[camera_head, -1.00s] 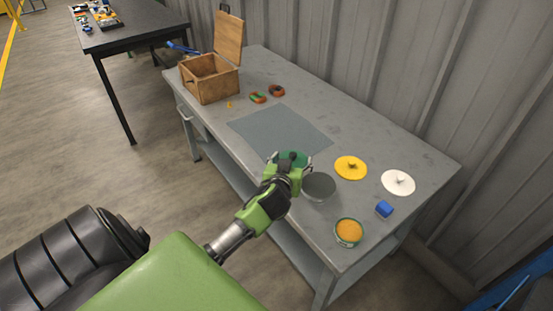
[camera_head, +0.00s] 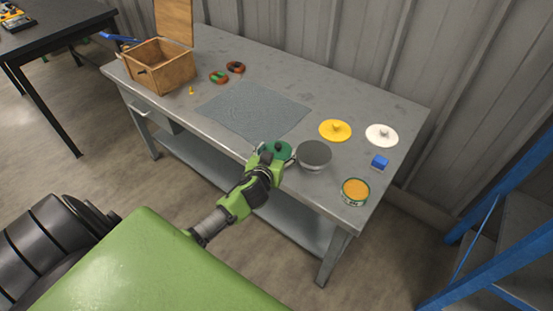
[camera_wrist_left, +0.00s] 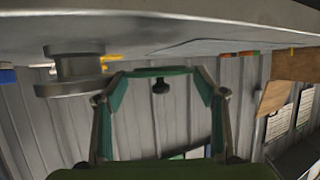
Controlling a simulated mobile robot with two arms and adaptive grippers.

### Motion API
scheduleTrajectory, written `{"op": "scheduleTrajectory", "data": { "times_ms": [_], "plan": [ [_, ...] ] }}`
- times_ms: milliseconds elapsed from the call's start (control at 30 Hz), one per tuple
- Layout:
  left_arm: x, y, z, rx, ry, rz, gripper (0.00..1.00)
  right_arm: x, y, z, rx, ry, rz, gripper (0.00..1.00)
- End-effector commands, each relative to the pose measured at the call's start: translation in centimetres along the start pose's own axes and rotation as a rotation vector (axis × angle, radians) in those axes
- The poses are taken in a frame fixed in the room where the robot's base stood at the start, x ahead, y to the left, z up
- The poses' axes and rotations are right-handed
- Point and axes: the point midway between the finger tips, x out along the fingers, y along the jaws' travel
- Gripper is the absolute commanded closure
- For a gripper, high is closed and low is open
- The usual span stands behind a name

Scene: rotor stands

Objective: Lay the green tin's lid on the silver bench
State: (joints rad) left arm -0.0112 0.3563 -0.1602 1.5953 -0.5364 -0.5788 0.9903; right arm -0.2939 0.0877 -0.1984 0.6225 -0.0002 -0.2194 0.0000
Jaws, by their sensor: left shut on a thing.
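My left gripper (camera_head: 272,158) is shut on the green lid (camera_head: 276,149), a flat disc with a dark knob facing up. In the left wrist view, which shows the scene upside down, the lid (camera_wrist_left: 160,72) spans the two fingers. It is at the front edge of the silver bench (camera_head: 372,100); I cannot tell its exact height. The open green tin (camera_head: 355,192), orange inside, stands at the bench's front right corner. My right gripper is out of view.
A yellow lid (camera_head: 335,130), a white lid (camera_head: 381,135) and a blue block (camera_head: 380,162) lie farther right. A grey mat (camera_head: 254,110) lies left, before a wooden box (camera_head: 160,68). Blue steps (camera_head: 495,225) stand at right.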

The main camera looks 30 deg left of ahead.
Motion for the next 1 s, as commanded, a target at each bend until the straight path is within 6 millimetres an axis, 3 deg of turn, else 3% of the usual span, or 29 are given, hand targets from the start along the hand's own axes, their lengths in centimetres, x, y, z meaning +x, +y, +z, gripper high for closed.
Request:
{"op": "scheduleTrajectory", "data": {
  "times_ms": [200,633,667,700,1000],
  "plan": [
    [1.2,0.1,2.9,0.001,-0.003,0.0,0.57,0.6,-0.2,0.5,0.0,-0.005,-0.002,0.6],
    [1.4,0.1,3.6,-0.001,-0.002,0.0,0.57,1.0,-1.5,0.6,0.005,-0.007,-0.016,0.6],
    [1.4,0.0,3.5,-0.001,-0.002,0.0,0.31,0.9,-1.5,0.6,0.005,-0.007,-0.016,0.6],
    [1.4,0.0,3.5,0.0,-0.002,0.0,0.2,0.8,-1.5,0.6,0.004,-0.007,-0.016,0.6],
    [1.4,0.0,3.5,0.0,-0.002,0.0,0.19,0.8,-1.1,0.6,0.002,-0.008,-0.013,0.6]
  ]
}}
